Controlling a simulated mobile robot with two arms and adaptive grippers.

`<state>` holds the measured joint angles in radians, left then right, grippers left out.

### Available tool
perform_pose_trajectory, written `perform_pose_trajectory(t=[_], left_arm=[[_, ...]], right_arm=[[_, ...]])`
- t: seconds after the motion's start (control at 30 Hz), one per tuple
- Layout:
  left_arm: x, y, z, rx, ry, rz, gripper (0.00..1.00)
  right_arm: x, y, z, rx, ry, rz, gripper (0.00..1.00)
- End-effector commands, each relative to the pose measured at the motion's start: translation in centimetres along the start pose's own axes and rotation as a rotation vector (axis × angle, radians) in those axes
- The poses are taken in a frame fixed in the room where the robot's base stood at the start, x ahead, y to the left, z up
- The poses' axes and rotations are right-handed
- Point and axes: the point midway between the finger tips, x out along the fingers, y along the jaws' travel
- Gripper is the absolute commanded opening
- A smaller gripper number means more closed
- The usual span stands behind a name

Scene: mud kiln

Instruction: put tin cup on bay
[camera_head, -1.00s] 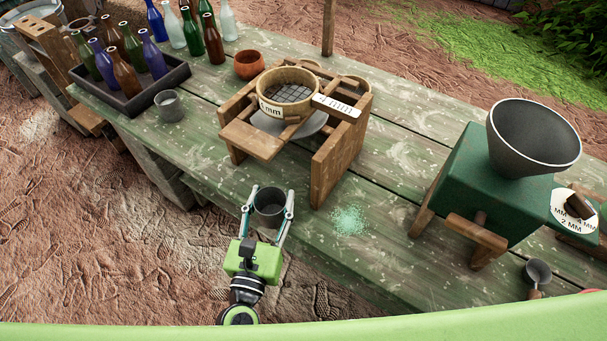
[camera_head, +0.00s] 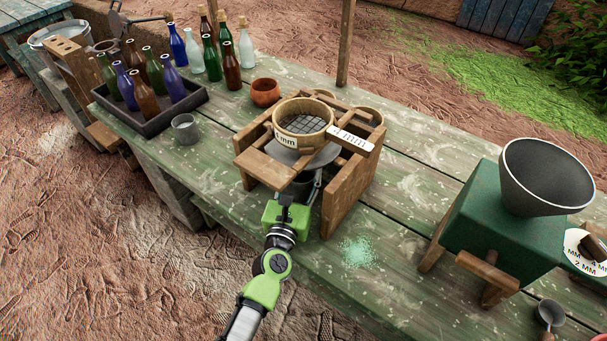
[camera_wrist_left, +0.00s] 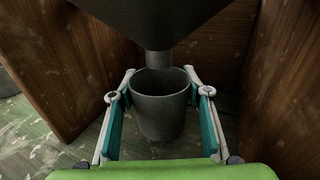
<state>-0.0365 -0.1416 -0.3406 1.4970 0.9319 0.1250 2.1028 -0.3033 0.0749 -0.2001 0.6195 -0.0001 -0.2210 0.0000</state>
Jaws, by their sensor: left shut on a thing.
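The grey tin cup (camera_wrist_left: 160,112) is upright between the fingers of my left gripper (camera_wrist_left: 158,78), which is shut on it. In the left wrist view the cup stands in the bay between two wooden side walls, under a dark funnel spout (camera_wrist_left: 159,60). In the head view my left gripper (camera_head: 302,190) reaches into the front of the wooden sieve stand (camera_head: 348,196); the stand's front board partly hides the cup. Whether the cup's base touches the bay floor (camera_wrist_left: 45,145) is not clear. My right gripper is not in view.
A second grey cup (camera_head: 185,129) stands left of the stand, beside a dark bottle tray (camera_head: 150,116). An orange bowl (camera_head: 265,92) is behind it. Green powder (camera_head: 357,252) lies to the right. A green grinder (camera_head: 490,225) stands at the right.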

Motion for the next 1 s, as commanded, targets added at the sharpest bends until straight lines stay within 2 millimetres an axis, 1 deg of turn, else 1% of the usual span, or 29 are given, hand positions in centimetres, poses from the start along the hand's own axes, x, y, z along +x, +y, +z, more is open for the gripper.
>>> perform_pose_trajectory(t=[0.03, 0.07, 0.1, 0.17, 0.47, 0.6, 0.63, 0.7, 1.0], left_arm=[[1.1, -0.1, 0.0, -0.001, -0.003, -0.001, 0.2], [1.6, -0.1, 0.1, -0.001, -0.003, -0.001, 0.2], [1.3, 0.0, -1.1, 0.001, 0.002, -0.001, 0.2], [1.3, 0.0, -1.6, 0.002, 0.001, -0.001, 0.2], [1.2, 0.0, -1.5, 0.0, -0.001, 0.0, 0.2], [1.2, 0.1, -1.9, 0.0, 0.0, 0.0, 0.2], [1.2, 0.0, -1.9, 0.001, 0.0, 0.0, 0.47], [1.2, 0.0, -1.8, 0.0, 0.0, 0.0, 0.61], [1.2, 0.0, -1.7, 0.0, 0.0, 0.0, 0.61]], right_arm=[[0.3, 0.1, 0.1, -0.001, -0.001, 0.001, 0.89], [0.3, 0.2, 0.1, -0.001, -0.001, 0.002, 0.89], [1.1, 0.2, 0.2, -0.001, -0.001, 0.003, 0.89], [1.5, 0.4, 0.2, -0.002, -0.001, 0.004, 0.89], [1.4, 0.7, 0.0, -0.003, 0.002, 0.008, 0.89], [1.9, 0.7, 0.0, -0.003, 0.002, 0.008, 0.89], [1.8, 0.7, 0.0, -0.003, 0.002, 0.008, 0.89], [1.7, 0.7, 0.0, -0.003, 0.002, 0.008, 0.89], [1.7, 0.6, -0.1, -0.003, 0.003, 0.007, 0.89]])
